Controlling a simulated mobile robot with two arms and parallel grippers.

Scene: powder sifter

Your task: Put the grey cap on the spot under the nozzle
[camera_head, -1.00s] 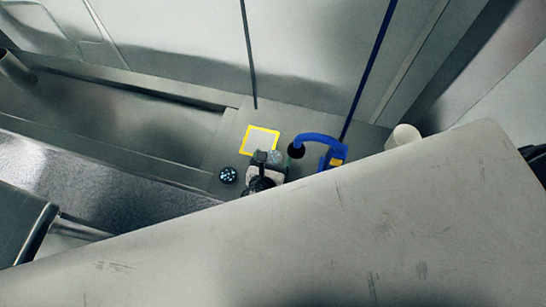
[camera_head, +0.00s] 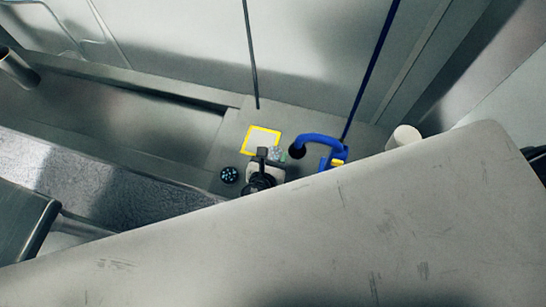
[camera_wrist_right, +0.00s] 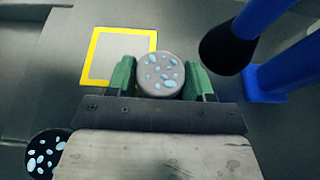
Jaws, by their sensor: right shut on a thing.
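The grey cap, round with pale blue spots, is between the green fingers of my right gripper (camera_wrist_right: 160,78) in the right wrist view; its spotted top (camera_wrist_right: 160,68) faces the camera. In the head view the cap (camera_head: 278,154) shows small beside the dark wrist parts. The nozzle is a blue bent tube (camera_head: 318,138) with a black tip (camera_head: 297,150), just right of the cap; the tip also shows in the wrist view (camera_wrist_right: 224,48). I cannot make out the spot under it. My left gripper is not in view.
A yellow square outline (camera_head: 262,128) lies on the grey surface behind and left of the cap. A black cap with pale blue spots (camera_head: 229,175) stands to the left. A pale cylinder (camera_head: 404,136) stands at right. Grey walls rise behind.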

